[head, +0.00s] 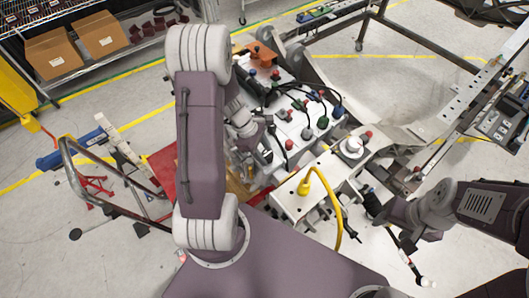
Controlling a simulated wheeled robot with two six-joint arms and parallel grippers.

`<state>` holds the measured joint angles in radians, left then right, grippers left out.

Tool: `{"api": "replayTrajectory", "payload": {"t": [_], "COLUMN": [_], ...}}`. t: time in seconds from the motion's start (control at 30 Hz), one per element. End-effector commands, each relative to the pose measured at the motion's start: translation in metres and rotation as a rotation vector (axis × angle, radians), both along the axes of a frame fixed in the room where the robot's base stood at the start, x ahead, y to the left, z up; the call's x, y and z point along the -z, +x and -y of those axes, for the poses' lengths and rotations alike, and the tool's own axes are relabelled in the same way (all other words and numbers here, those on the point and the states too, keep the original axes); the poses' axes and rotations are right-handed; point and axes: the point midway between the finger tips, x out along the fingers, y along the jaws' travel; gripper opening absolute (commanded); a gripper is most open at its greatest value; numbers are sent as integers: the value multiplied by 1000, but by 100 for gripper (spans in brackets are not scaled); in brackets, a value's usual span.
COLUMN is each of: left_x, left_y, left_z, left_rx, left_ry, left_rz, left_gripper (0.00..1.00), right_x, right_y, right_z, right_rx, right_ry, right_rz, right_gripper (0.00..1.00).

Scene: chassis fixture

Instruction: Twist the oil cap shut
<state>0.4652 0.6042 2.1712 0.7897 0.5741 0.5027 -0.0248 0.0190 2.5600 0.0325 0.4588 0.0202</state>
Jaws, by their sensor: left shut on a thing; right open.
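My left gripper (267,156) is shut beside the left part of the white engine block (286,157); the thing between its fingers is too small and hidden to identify. I cannot make out for certain which part is the oil cap. A yellow cap-like piece (304,187) with a yellow hose stands on the white box-shaped housing (290,204), to the right of and below the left gripper. A white round part with a red top (353,146) stands further right. My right gripper (372,204) is open, right of the housing and apart from the yellow piece.
Several coloured caps and black cables (318,103) crowd the block's top. The yellow hose (335,205) loops down right of the housing. A blue and white stand (105,142) and a metal rail frame (85,185) are at left. Cardboard boxes (58,53) sit on a shelf at the back left.

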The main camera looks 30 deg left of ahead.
Motion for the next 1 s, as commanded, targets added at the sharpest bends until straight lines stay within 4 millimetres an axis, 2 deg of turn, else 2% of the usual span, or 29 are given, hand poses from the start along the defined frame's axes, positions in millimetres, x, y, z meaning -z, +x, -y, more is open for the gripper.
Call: {"api": "replayTrajectory", "payload": {"t": [0.17, 0.5, 0.87, 1.0], "left_x": [-1, -2, 0, -2], "left_y": [0, 3, 3, 5], "left_z": [0, 0, 0, 0], "left_rx": [15, 309, 358, 490], "left_ry": [-1, 0, 0, 0], "left_rz": [0, 0, 0, 0], "left_gripper": [0, 0, 0, 0], "right_x": [-2, -22, -23, -32], "right_y": [0, 0, 0, 0], "right_z": [0, 0, 0, 0], "right_rx": [0, 0, 0, 0], "right_ry": [0, 0, 0, 0], "right_rz": [0, 0, 0, 0], "right_gripper": [56, 56, 56, 56]}}
